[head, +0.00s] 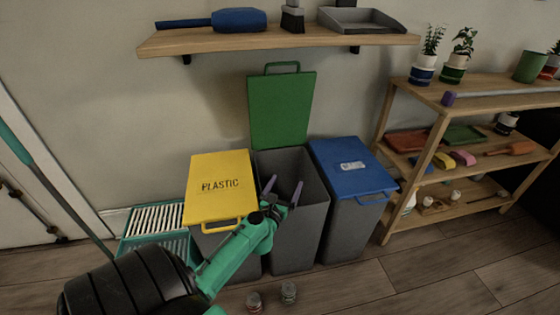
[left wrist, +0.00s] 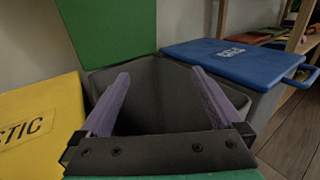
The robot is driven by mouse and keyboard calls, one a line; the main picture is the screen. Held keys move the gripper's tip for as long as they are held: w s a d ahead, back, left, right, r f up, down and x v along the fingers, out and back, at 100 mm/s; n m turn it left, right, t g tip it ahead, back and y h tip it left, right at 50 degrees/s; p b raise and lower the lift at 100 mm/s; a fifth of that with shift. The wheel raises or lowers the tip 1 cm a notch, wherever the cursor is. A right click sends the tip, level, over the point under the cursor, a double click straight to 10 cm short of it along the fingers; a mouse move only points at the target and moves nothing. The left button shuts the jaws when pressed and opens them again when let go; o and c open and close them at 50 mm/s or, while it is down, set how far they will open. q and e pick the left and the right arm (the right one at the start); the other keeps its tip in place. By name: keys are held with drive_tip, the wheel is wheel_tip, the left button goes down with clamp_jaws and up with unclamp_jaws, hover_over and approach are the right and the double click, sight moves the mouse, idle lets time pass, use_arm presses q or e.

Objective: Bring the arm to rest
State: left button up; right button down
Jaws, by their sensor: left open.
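My left arm is green and black and reaches in from the lower left of the head view. My left gripper (head: 284,187) is open and empty, its two purple fingers apart, over the mouth of the middle grey bin (head: 297,228). The fingers (left wrist: 162,100) also show in the left wrist view with nothing between them, in front of the dark bin opening. The middle bin's green lid (head: 281,112) stands raised against the wall. My right gripper is in neither view.
A yellow-lidded bin (head: 217,187) marked PLASTIC stands left, a blue-lidded bin (head: 352,167) right, both lids shut. A wall shelf (head: 275,40) hangs above. A wooden rack (head: 440,150) stands right.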

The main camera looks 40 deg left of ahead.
use_arm(q)
drive_tip(key=v, duration=0.7)
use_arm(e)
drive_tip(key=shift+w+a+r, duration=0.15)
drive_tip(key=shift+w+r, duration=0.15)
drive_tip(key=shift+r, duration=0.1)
use_arm(q)
drive_tip(key=shift+s+d, duration=0.1)
drive_tip(key=shift+s, duration=0.05)
